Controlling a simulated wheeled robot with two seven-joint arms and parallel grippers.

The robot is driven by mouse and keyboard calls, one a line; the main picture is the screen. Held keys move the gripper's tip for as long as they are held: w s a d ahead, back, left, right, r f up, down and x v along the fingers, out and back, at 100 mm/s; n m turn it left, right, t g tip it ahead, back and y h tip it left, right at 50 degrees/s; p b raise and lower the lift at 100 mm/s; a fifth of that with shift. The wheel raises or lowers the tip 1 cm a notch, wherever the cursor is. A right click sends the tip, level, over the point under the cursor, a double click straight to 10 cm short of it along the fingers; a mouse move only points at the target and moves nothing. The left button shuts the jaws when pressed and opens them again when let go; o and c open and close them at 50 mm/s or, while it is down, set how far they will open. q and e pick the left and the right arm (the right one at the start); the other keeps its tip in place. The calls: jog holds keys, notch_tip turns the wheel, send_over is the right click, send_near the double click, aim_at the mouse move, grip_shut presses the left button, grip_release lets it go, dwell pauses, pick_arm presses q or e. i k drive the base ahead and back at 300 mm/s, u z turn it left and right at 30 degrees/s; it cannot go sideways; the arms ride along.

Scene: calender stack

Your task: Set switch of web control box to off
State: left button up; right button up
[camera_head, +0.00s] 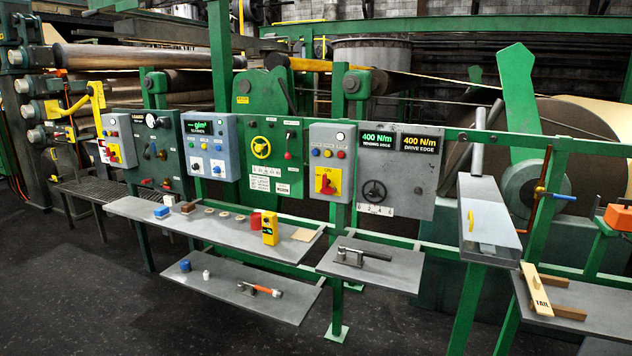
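A grey control box (331,135) hangs on the green rail at the middle. It has a row of coloured buttons and a red rotary switch (326,184) on a yellow plate. The switch's position is too small to read for certain. A second grey box at the left (119,122) carries a similar red and yellow switch (114,153). The labels are too small to tell which one is the web control box. Neither of my grippers shows in the head view.
A grey shelf (215,230) below the boxes holds a blue block, a yellow device (269,229) and small items. A lower shelf (225,300) holds tools. Dark floor in front is clear.

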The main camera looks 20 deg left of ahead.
aim_at(326, 184)
jog(key=u, duration=0.75)
jog(key=i, duration=0.65)
jog(key=u, duration=1.3)
jog(key=i, duration=1.65)
jog(key=z, duration=0.75)
jog(key=i, duration=1.05)
jog(key=z, duration=0.85)
